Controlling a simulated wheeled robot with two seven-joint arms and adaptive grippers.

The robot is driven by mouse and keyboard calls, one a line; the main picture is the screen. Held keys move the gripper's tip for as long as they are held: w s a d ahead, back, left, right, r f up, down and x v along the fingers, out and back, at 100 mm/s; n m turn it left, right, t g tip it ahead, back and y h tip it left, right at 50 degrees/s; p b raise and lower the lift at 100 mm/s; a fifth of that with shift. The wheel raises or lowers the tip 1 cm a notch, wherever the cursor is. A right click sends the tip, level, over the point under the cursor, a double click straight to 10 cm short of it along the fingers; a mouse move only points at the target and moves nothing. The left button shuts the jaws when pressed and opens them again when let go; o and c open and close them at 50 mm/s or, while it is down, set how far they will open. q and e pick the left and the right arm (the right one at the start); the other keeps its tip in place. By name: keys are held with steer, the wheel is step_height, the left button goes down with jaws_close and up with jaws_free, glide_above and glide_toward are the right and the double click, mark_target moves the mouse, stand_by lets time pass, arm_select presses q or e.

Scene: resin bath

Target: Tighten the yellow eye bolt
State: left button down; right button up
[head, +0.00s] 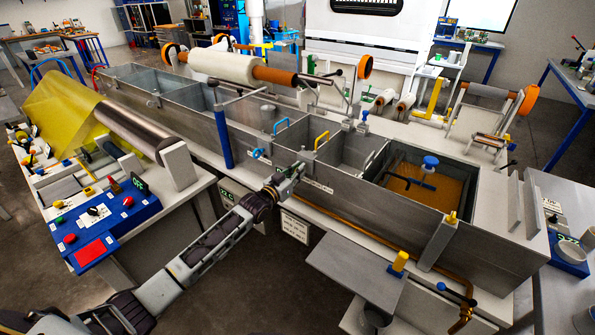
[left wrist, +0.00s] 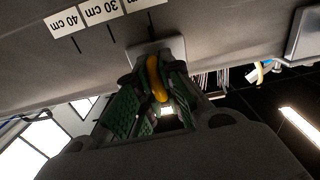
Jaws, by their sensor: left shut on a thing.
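The yellow eye bolt (left wrist: 157,80) shows in the left wrist view as a yellow ring-like piece against a pale plate (left wrist: 177,46) on the grey bath wall. The green-padded fingers of my left gripper (left wrist: 154,92) are on both sides of it, shut on it. In the head view my left gripper (head: 289,178) is at the front wall of the resin bath (head: 345,180), and I cannot make out the bolt there. How far the bolt is screwed in cannot be told. My right gripper is in neither view.
A blue valve wheel (head: 259,153) is just left of my left gripper. A brass pipe (head: 340,238) runs low along the front. A blue control panel (head: 105,225) stands at left.

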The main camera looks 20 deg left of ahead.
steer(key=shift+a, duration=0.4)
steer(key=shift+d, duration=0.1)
arm_select(q)
steer(key=c, duration=1.6)
jaws_free()
steer(key=shift+s, duration=0.1)
steer(key=v, duration=1.1)
steer(key=shift+s+a, duration=0.15)
steer(key=shift+s, duration=0.25)
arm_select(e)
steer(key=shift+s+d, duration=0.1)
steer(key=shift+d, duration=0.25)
arm_select(q)
steer(key=shift+m, duration=0.3)
